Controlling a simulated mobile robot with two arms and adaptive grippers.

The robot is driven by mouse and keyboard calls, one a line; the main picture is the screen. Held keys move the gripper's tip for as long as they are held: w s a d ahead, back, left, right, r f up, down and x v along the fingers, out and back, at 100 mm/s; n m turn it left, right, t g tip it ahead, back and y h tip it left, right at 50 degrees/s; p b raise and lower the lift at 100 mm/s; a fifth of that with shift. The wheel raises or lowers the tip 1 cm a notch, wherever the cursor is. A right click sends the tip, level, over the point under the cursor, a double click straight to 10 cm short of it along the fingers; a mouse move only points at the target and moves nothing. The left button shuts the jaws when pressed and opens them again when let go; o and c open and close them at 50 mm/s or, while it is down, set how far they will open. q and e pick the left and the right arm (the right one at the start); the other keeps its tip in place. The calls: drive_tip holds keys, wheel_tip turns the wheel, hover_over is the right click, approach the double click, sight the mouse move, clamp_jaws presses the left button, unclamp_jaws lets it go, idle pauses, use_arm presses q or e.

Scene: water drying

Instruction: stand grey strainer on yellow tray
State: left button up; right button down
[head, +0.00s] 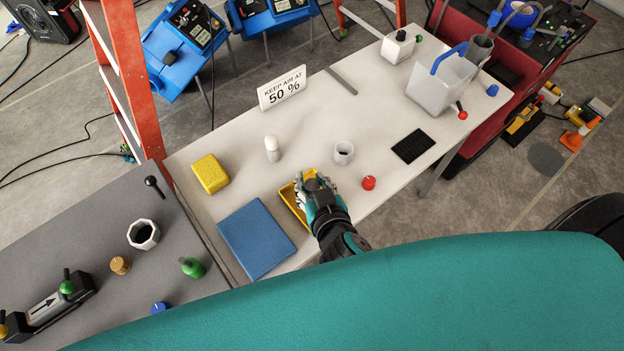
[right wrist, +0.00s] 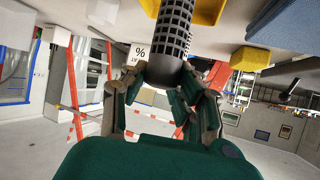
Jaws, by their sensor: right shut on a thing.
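The grey strainer (right wrist: 174,35) is a dark grey cylinder with a mesh of square holes, seen in the right wrist view. My right gripper (right wrist: 168,85) is shut on its near, solid end. The yellow tray (head: 289,206) lies on the white table in the head view, partly hidden by my right gripper (head: 314,184), which is over its right side. The tray also shows at the top of the right wrist view (right wrist: 208,10), beside the strainer's far end. I cannot tell whether the strainer touches the tray. My left gripper is not in view.
A blue cloth (head: 255,238) lies left of the tray, with a yellow sponge (head: 209,173) behind it. A white bottle (head: 272,149), a grey cup (head: 344,153) and a red knob (head: 368,183) stand close by. A black mat (head: 413,146) lies farther right.

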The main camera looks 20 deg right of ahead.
drive_tip(key=shift+w, duration=0.35)
drive_tip(key=f, duration=0.1)
drive_tip(key=w+f, duration=0.1)
drive_tip(key=shift+d+f, duration=0.3)
drive_tip(key=shift+f, duration=0.55)
drive_tip(key=c, duration=1)
unclamp_jaws()
drive_tip(key=shift+f, duration=0.1)
drive_tip(key=shift+c, duration=0.2)
drive_tip(key=v, duration=1.2)
drive_tip(key=shift+b, duration=0.4)
